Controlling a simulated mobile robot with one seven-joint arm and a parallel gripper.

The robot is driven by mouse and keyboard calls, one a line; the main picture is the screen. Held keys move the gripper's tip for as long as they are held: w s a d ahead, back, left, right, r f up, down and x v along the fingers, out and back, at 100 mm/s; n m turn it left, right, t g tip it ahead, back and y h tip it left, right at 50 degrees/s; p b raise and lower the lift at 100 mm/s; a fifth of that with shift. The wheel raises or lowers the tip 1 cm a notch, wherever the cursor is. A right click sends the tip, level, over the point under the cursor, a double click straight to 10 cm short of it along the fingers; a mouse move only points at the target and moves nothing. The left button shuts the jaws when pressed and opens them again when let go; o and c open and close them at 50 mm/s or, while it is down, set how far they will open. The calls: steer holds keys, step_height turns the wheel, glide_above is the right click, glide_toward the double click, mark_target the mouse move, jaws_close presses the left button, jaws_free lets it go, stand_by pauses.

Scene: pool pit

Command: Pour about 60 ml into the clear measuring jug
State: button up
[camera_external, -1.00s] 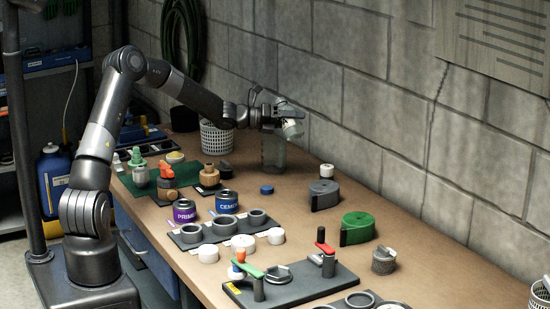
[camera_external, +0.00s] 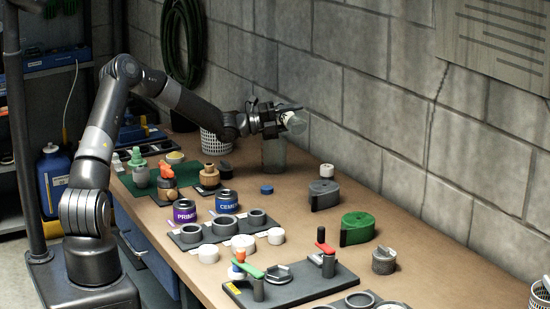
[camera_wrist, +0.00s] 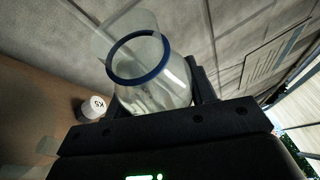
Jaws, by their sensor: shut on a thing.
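My gripper (camera_external: 268,120) is shut on a clear round-shouldered bottle (camera_external: 294,121), held tilted above the back of the bench. In the wrist view the bottle (camera_wrist: 150,88) has an open mouth ringed in dark blue, and some pale content seems to show inside; its level is unclear. The clear measuring jug (camera_external: 273,155) stands upright on the bench just below my gripper, near the wall. A faint clear shape lies behind the bottle mouth in the wrist view; I cannot tell whether it is the jug. No stream of liquid can be made out.
A blue cap (camera_external: 266,190) lies on the bench in front of the jug. A white basket (camera_external: 214,140) stands left of it. A white-topped piece (camera_external: 327,170), a grey tape measure (camera_external: 323,194) and a green one (camera_external: 357,229) stand to the right. The block wall is close behind.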

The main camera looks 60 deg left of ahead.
steer(key=shift+a+r+n, duration=0.25)
steer(key=shift+n, duration=0.15)
steer(key=shift+r+n+t, duration=0.55)
steer(key=shift+n+t, duration=0.05)
steer(key=shift+n, duration=0.3)
steer(key=shift+d, duration=0.25)
steer(key=shift+d, duration=0.4)
steer(key=shift+n+t+y, duration=0.3)
steer(key=shift+n, duration=0.4)
stand_by(0.9)
steer(key=shift+d+r+m, duration=0.2)
steer(key=shift+m, duration=0.6)
steer(key=f+m+g, duration=0.1)
steer(key=d+f+m+g, duration=0.1)
steer(key=m, duration=0.1)
steer(key=shift+d+f, duration=0.1)
steer(key=shift+f, duration=0.2)
steer(key=shift+m+g, duration=0.4)
steer(key=shift+m, duration=0.3)
